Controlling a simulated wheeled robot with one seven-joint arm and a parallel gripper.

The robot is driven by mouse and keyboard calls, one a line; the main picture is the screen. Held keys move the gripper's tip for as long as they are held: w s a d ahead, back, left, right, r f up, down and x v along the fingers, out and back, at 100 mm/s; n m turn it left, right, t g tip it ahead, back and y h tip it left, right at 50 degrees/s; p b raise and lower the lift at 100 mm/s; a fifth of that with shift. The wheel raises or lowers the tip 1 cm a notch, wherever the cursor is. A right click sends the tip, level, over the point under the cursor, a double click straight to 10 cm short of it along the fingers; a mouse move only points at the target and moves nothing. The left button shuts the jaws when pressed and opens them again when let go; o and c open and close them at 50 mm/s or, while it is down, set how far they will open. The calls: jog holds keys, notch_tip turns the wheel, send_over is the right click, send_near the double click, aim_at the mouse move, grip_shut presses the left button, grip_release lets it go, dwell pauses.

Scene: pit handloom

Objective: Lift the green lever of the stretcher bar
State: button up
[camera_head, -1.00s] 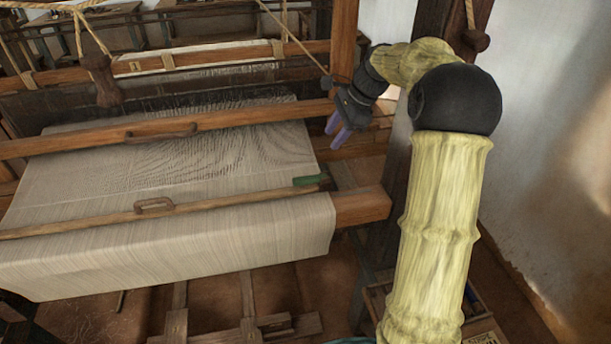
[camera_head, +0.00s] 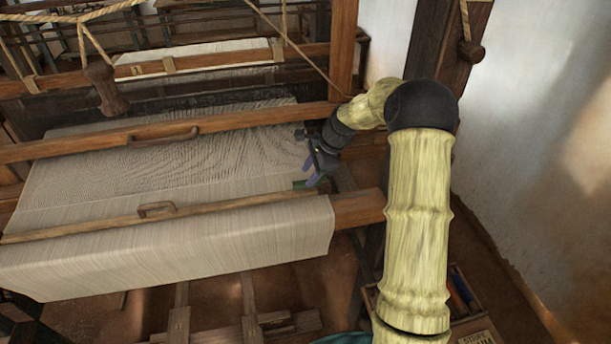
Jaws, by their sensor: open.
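The green lever (camera_head: 299,184) is at the bar's right end, mostly hidden behind my gripper. My gripper (camera_head: 311,176) is open, its purple fingers pointing down at the lever's right part. I cannot tell whether the fingers touch the lever.
A wooden beam with a handle (camera_head: 165,140) crosses above the cloth behind the bar. A thick post (camera_head: 343,50) and a wooden toggle on a rope (camera_head: 470,52) stand near my arm. The front beam end (camera_head: 358,208) sticks out right of the cloth.

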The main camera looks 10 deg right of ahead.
aim_at(304, 182)
jog(key=shift+p+x, duration=0.35)
jog(key=shift+x, duration=1.3)
jog(key=shift+c, duration=0.4)
